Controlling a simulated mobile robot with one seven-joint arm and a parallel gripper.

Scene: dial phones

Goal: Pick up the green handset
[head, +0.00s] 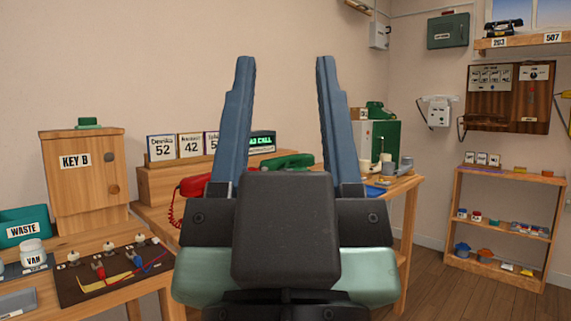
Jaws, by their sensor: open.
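A green handset (288,161) lies on the wooden desk (153,215), seen between my gripper's fingers and beyond them. Its lower part and what it rests on are partly hidden by my gripper. My gripper (285,62) is open and empty, its two blue fingers pointing up in the picture and wide apart. It appears nearer to the camera than the handset, with no contact visible. Another green phone-like object (375,109) sits at the back right on a green box (385,140); I cannot tell whether it has a separate handset.
A red telephone (192,186) with a coiled cord stands left of my gripper. Number cards (190,146) and a lit call display (262,141) stand behind. A KEY B cabinet (84,185) and a plug board (112,272) are at left. Open floor (440,295) lies at right, before a shelf (503,205).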

